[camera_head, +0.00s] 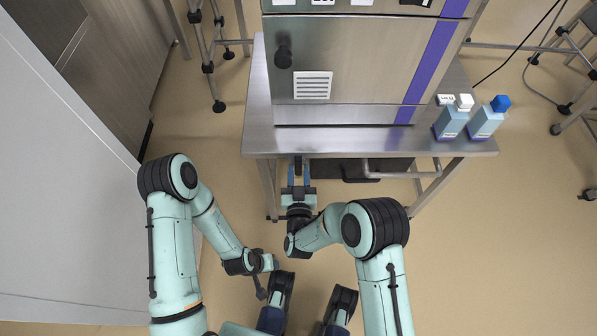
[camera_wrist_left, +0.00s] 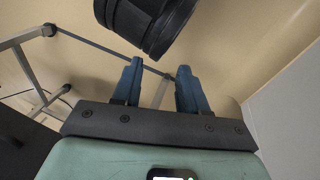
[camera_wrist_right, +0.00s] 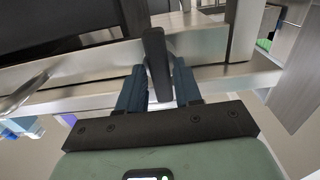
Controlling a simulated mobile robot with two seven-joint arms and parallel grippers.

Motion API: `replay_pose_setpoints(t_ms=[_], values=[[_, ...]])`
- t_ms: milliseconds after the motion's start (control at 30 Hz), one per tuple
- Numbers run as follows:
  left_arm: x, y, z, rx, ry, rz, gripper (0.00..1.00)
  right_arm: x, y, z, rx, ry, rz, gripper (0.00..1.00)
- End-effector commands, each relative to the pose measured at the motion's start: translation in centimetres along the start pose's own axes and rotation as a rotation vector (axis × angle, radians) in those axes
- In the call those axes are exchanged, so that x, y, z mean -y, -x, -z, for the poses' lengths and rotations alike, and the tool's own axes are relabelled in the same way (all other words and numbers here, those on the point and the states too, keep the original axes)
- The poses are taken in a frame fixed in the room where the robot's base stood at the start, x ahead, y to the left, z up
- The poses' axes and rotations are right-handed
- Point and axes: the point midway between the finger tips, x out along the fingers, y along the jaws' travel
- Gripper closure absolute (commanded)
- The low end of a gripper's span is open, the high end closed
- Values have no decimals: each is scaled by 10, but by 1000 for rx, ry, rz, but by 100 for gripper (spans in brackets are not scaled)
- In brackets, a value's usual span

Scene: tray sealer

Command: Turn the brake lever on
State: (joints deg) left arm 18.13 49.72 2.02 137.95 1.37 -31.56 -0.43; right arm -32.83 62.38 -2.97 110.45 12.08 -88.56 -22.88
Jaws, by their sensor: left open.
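The black brake lever (camera_wrist_right: 157,65) stands upright in the right wrist view, in front of the metal frame under the table. In the head view it is a small dark piece at the table's front edge (camera_head: 298,163). My right gripper (camera_head: 298,176) is at this edge, its blue fingers on both sides of the lever. In the right wrist view the fingers (camera_wrist_right: 160,92) appear closed against the lever's lower end. My left gripper (camera_wrist_left: 157,85) is open and empty, low and away from the table; its fingers are hard to see in the head view.
The tray sealer (camera_head: 360,60) stands on the steel table (camera_head: 258,125). A white-capped bottle (camera_head: 452,120) and a blue-capped bottle (camera_head: 487,118) stand on its right side. A bent metal rail (camera_head: 400,174) runs below the front edge. A large grey panel (camera_head: 60,190) fills the left.

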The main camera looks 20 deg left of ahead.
Motion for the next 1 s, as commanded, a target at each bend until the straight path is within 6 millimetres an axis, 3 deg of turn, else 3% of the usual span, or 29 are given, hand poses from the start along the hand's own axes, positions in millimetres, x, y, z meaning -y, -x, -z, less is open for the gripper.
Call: replay_pose_setpoints(t_ms=[200,333,700,1000], values=[[0,0,0,0,0,0,57,0,1,0,1,-1,0,66],[-1,3,-3,8,-1,-1,57,1,13,0,3,-1,2,66],[-5,16,-20,58,-5,-4,57,1,93,-1,6,0,4,66],[-6,19,-25,75,-6,-4,57,0,131,0,1,-1,1,66]])
